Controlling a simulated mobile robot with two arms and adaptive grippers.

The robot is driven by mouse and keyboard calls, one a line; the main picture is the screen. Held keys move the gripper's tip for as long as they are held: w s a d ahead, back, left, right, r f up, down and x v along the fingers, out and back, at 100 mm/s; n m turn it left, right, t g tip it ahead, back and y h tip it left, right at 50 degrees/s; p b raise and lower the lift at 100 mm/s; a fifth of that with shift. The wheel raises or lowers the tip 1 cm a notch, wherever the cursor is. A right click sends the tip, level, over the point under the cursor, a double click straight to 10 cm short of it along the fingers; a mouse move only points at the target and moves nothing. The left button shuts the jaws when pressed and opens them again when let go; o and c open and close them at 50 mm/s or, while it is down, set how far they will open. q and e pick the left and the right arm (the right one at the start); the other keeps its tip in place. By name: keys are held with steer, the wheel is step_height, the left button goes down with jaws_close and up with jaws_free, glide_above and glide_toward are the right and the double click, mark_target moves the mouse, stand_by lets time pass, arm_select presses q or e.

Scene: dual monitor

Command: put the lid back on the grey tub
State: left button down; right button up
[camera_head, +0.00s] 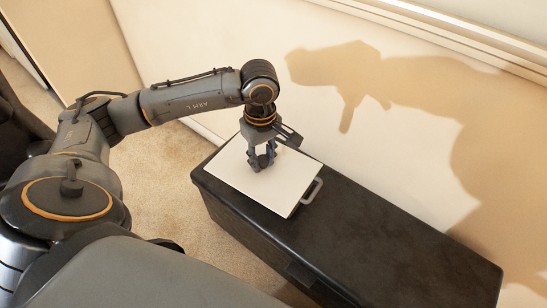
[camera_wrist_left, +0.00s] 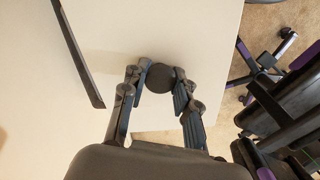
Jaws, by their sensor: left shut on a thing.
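A white square lid (camera_head: 243,177) lies flat over the left end of a black chest (camera_head: 335,242). My left gripper (camera_head: 262,163) points down at the lid's middle. In the left wrist view my left gripper (camera_wrist_left: 161,88) is shut on the round dark knob (camera_wrist_left: 160,77) of the lid (camera_wrist_left: 165,30). A grey handle (camera_head: 313,191), seemingly the tub's, sticks out past the lid's right edge. The rest of the tub is hidden beneath the lid. I cannot tell whether the lid touches its rim. My right gripper is not in view.
A pale wall (camera_head: 400,150) stands close behind the chest. The right part of the chest top is bare. Carpet (camera_head: 165,165) lies to the left. In the left wrist view, dark chairs (camera_wrist_left: 280,105) with purple trim stand at the right.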

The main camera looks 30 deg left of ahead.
arm_select(q)
steer(key=w, duration=0.1)
steer(key=w+a+f, duration=0.1)
steer(key=w, duration=0.1)
steer(key=w+f, duration=0.1)
steer(key=shift+w+a+f, duration=0.1)
steer(key=shift+w+a, duration=0.1)
steer(key=shift+a, duration=0.1)
steer(key=w+f, duration=0.1)
steer(key=f, duration=0.2)
steer(key=w+a+f+b, duration=0.1)
steer(key=w+f, duration=0.1)
steer(key=f, duration=0.1)
steer(key=w+a+f, duration=0.1)
steer(key=w+f, duration=0.1)
steer(key=f, duration=0.1)
steer(key=shift+w+a+b, duration=0.1)
steer(key=shift+w+b, duration=0.1)
steer(key=shift+b, duration=0.2)
steer(key=shift+f, duration=0.2)
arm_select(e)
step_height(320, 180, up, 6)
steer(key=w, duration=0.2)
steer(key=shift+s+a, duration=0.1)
arm_select(q)
steer(key=shift+f, duration=0.1)
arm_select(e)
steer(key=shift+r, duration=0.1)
